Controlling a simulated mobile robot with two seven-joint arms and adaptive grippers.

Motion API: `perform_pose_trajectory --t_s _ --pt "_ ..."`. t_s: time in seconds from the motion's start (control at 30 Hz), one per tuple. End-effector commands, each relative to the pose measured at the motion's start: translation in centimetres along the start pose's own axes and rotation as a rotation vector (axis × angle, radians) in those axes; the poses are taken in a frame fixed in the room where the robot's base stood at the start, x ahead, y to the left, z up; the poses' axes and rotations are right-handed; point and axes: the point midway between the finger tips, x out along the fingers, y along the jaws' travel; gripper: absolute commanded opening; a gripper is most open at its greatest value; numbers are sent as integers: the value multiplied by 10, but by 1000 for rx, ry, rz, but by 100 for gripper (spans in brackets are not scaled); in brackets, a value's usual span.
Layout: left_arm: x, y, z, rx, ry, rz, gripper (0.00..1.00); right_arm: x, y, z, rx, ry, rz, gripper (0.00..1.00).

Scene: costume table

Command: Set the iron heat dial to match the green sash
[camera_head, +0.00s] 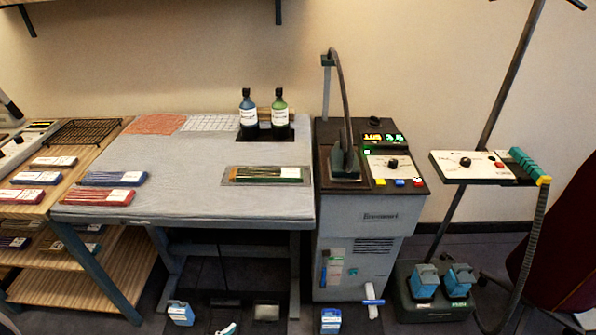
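The folded green sash (268,174) with a white label lies on a dark mat (226,177) at the right of the padded table. The iron (344,162) rests on the station to the right of the table. Beside it is a white control panel with a black round dial (393,163), a lit display (383,138) above and coloured buttons below. The dial's pointer setting and the label's text are too small to read. Neither gripper is in view.
A second panel with a dial (465,161) stands at the right beside a teal-handled hose tool (526,163). Two bottles (247,108) stand at the table's back. Blue (113,178) and red (98,196) sashes lie at the table's left. The table's middle is clear.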

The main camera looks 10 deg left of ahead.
Motion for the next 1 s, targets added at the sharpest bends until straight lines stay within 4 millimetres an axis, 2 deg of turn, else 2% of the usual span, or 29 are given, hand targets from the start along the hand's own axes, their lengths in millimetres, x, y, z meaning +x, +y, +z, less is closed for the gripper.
perform_pose_trajectory --t_s 0.67,0.73,0.77,0.83,1.0 --pt "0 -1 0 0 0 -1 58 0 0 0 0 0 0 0" --pt "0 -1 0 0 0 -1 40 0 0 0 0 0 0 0" --pt "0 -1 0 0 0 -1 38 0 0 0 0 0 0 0" --pt "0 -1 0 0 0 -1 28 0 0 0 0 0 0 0" --pt "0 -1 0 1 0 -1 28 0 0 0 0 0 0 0"
